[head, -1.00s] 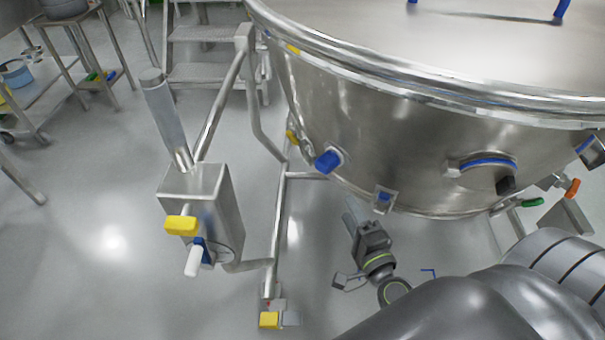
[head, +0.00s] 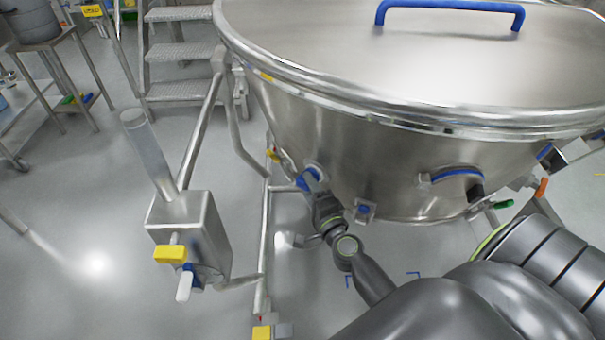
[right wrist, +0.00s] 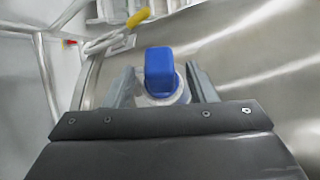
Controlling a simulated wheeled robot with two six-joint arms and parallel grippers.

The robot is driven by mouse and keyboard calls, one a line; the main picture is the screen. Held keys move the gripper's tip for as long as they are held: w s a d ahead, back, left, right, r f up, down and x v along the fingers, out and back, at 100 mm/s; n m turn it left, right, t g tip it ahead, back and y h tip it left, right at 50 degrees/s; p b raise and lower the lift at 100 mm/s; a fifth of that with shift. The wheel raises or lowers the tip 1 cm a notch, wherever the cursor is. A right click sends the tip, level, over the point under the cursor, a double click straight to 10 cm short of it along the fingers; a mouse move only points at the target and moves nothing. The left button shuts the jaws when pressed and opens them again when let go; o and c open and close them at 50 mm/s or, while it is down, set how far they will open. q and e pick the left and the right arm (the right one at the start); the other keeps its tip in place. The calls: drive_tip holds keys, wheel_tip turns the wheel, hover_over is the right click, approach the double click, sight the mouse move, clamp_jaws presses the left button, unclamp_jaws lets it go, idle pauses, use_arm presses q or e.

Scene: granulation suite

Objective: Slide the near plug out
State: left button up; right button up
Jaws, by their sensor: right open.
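The blue plug (head: 302,182) sits in a round fitting on the lower side wall of the steel vessel (head: 330,125). In the right wrist view the plug (right wrist: 159,70) is a rounded blue block on a pale collar. My right gripper (head: 311,180) is at the plug and partly covers it in the head view. In the right wrist view its open fingers (right wrist: 160,78) stand on either side of the plug, with gaps visible. My left gripper is not in view.
A steel box with a yellow handle (head: 170,254) stands left of the vessel on pipework. A small blue-centred fitting (head: 364,211) and a blue curved handle (head: 457,173) are farther right on the vessel. Steel steps (head: 181,52) stand behind.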

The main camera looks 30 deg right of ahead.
drive_tip(key=shift+w+d, duration=0.2)
drive_tip(key=shift+w, duration=1)
drive_tip(key=shift+w+d, duration=0.2)
drive_tip(key=shift+w, duration=0.95)
